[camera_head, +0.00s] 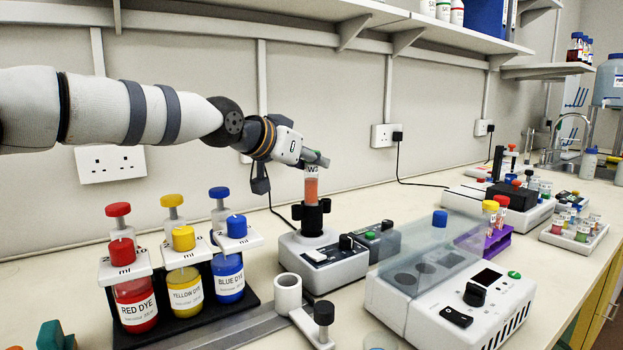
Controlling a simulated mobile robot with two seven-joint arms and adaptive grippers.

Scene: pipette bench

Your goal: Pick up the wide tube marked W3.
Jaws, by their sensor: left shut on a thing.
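The wide tube marked W3 (311,187) is upright with orange-red liquid in it. Its label shows just under my left gripper (315,160). My left gripper comes in from the left and is shut on the top of the tube. The tube's lower end is at the black cup (311,216) on top of a small white mixer (323,262); I cannot tell whether it sits in the cup or just above it. My right gripper is not in view.
Dye bottles, red (135,303), yellow (185,290) and blue (228,277), stand in a rack at the front left. A white machine with a clear lid (452,300) stands to the right, with a purple rack (484,241) behind. A shelf (440,30) overhangs the back.

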